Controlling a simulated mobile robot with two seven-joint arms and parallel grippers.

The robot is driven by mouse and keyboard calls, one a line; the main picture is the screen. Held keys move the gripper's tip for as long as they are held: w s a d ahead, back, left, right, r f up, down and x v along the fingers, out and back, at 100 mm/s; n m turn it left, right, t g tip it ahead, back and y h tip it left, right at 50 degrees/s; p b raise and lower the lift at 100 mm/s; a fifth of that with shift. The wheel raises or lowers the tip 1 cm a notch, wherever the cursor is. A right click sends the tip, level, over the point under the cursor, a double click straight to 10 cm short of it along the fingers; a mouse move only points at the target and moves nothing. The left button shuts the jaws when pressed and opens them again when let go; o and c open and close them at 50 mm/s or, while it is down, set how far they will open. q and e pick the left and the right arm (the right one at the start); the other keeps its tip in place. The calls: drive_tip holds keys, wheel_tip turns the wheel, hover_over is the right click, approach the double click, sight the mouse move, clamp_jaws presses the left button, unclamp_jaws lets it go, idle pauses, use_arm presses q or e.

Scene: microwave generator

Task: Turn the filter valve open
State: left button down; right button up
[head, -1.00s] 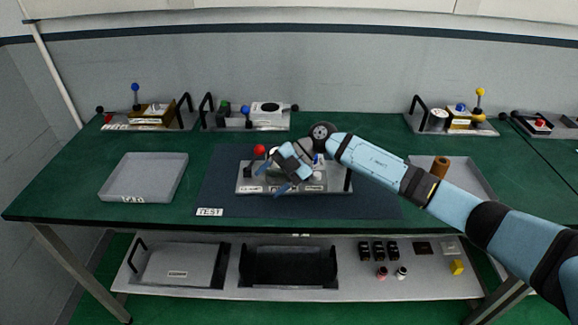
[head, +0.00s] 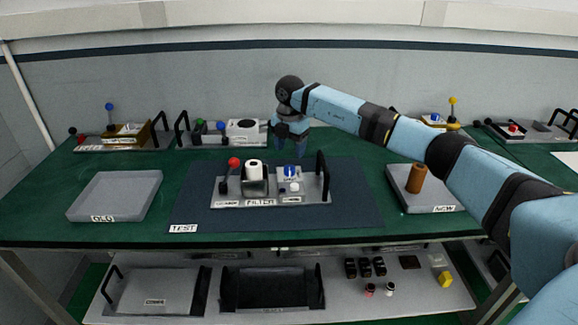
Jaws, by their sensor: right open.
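A grey filter unit (head: 239,201) sits on the dark test mat, its front label reading FILTER. It carries a red-knobbed lever (head: 234,162) at the left, a white cylinder (head: 254,170) upright in a dark holder, and a blue round knob (head: 291,171) on a white block at the right. The small side labels are too small to read surely. My right gripper (head: 289,150) is open and empty, fingers pointing down, above and behind the blue knob and apart from it. My left gripper is not in view.
A black handle (head: 322,176) rises at the unit's right end. A grey OLD tray (head: 115,196) lies left; a NEW tray (head: 446,203) with a brown cylinder (head: 416,178) lies right. Other units stand along the back. The mat (head: 345,208) is clear around the filter unit.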

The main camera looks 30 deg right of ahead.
sight(290, 167)
wheel_tip(290, 167, down, 7)
drive_tip(key=shift+r, duration=0.1)
idle(0.3)
drive_tip(key=c, duration=0.9)
